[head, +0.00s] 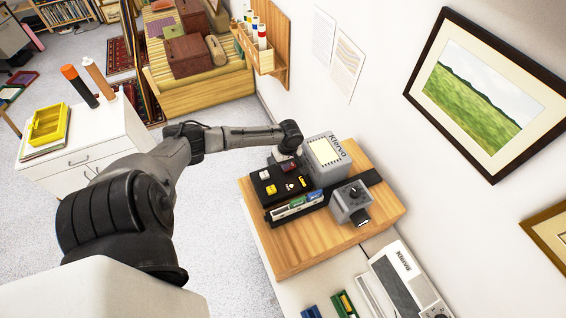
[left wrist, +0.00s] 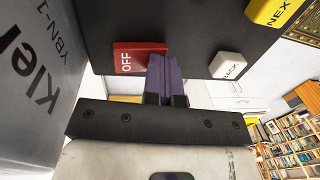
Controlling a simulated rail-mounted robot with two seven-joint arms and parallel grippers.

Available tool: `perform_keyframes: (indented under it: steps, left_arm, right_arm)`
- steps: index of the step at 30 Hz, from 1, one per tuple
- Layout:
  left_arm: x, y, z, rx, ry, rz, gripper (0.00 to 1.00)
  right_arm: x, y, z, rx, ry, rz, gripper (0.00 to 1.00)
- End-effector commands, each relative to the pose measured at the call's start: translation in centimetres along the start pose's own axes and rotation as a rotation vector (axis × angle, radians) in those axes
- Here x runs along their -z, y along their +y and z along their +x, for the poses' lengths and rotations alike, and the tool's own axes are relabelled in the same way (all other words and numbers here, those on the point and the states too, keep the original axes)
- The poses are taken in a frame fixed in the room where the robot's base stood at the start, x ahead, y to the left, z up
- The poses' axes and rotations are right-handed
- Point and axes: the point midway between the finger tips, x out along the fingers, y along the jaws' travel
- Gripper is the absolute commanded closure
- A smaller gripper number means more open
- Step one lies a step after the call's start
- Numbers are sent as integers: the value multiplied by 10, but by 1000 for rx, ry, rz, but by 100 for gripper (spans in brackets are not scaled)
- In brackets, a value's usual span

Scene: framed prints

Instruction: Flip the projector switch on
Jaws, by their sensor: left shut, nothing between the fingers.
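The projector switch (left wrist: 137,58) is a red rocker marked OFF on a black control panel (left wrist: 200,30). In the head view the red switch (head: 289,167) is at the far side of the panel (head: 268,180), beside the grey Klervo projector (head: 325,153). My left gripper (left wrist: 168,64) is shut and empty, its purple fingertips overlapping the switch's right edge in the left wrist view. I cannot tell whether they touch it. In the head view my left wrist hangs over the panel's far end and the fingertips are hard to make out. My right gripper is not in view.
A white BACK button (left wrist: 229,65) and a yellow NEXT button (left wrist: 272,12) are on the same panel. The panel and a grey knobbed device (head: 351,200) stand on a wooden board (head: 300,255). A white machine (head: 400,285) is nearer. The wall rises at the right.

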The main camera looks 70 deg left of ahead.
Motion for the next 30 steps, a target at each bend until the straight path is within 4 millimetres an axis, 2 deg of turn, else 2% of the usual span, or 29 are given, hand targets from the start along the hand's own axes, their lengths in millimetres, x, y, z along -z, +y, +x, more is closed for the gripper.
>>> perform_keyframes:
  steps: [13, 25, 30]
  left_arm:
    - [0, 13, -8, -2, -2, 0, 100]
    - [0, 14, -8, 0, -1, 0, 100]
    - [-1, 13, -17, 0, -1, 0, 100]
  right_arm:
    - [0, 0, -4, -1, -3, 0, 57]
    - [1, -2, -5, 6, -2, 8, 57]
    - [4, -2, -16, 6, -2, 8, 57]
